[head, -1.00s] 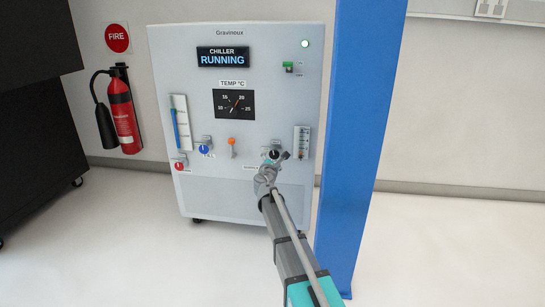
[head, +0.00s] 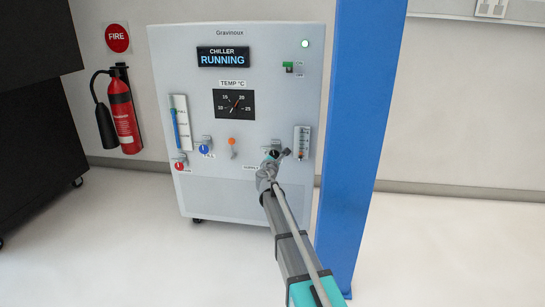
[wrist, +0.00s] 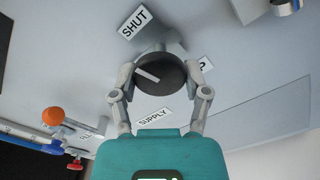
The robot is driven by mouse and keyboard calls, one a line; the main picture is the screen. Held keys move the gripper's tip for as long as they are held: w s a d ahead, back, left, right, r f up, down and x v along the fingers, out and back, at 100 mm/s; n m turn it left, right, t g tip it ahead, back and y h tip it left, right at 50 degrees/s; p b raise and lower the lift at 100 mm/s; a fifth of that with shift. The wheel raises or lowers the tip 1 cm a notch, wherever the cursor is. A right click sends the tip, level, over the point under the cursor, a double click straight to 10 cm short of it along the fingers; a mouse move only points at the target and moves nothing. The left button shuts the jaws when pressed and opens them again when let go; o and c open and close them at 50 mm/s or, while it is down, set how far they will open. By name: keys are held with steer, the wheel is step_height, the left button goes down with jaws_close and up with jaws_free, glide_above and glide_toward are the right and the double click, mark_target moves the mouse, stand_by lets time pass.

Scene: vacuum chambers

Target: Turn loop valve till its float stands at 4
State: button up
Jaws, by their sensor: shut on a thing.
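The loop valve's round black knob (wrist: 158,73) with a pale pointer line sits on the chiller's front (head: 225,185), by the SHUT and SUPPLY labels in the wrist view. My gripper (wrist: 160,80) has one finger on each side of the knob and is shut on it. In the head view my gripper (head: 276,156) largely covers the knob. The flow tube (head: 302,141) with its scale stands just right and above the gripper. Its float is too small to read against the numbers.
Left of my gripper are an orange lever (head: 231,143), a blue knob (head: 204,149) and a red knob (head: 180,166). A blue post (head: 358,140) stands close to the right of my arm. A fire extinguisher (head: 122,112) hangs at the left.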

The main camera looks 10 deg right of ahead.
steer(key=c, duration=0.3)
steer(key=shift+m, duration=1.2)
steer(key=o, duration=1.2)
steer(key=shift+c, duration=0.2)
steer(key=v, duration=1.2)
